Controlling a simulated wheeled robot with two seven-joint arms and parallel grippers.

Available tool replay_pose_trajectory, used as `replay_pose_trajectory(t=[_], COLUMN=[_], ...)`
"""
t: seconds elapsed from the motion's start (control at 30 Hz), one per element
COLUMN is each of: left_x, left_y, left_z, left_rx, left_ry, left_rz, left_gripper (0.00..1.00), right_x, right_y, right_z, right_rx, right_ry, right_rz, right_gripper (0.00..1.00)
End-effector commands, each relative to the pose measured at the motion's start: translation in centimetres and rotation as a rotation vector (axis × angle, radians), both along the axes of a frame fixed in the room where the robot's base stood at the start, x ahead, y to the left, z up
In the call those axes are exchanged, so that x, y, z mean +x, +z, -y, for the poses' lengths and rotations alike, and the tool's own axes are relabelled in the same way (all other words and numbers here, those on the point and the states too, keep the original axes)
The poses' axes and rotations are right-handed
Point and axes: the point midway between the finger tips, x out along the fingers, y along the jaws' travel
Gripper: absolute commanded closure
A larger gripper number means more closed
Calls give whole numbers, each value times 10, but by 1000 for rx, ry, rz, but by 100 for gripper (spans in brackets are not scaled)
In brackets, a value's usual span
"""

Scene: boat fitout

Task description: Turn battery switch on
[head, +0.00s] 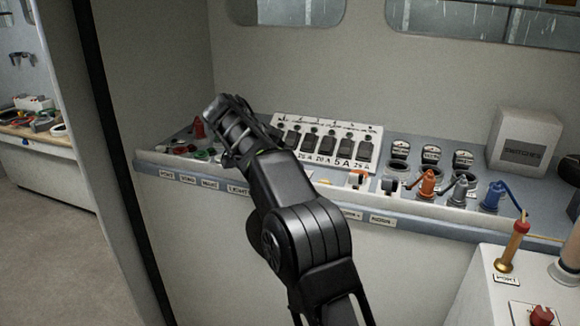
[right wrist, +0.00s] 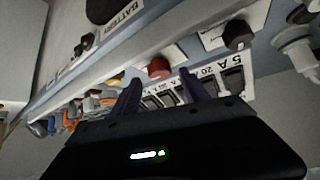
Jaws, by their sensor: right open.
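In the right wrist view, a BATTERY label (right wrist: 122,12) shows at the top edge. A large dark round part (right wrist: 103,8) sits against it, cut off by the frame, so its setting cannot be read. In the head view an upright red part (head: 199,127) stands at the console's left end; I cannot tell whether it is the battery switch. My right gripper (head: 230,135) is over the left part of the console and hides what lies beneath. In the right wrist view its fingers (right wrist: 161,80) are apart and empty, with a red round knob (right wrist: 158,68) beyond them. My left gripper is out of view.
A white breaker panel (head: 335,126) with several black switches stands beside my right gripper. Orange, grey and blue levers, such as the blue one (head: 492,197), lie farther right. A white box (head: 524,140) stands at the back right.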

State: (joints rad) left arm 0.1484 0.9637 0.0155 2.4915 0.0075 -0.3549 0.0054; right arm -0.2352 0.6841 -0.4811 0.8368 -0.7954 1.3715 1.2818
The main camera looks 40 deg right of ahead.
Motion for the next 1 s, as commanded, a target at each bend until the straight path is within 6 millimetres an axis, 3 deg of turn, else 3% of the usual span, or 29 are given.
replay_pose_trajectory(t=[0.17, 0.3, 1.0], left_x=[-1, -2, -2], left_y=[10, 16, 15], left_z=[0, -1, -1], left_rx=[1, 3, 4], left_ry=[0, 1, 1], left_rz=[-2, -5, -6], left_gripper=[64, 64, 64], right_x=[-3, -6, -7], right_y=[27, 35, 34], right_z=[-22, -32, -34], right_rx=[-1, 0, 1], right_ry=[4, 1, 0], right_rz=[1, -1, 0], right_gripper=[46, 46, 46])
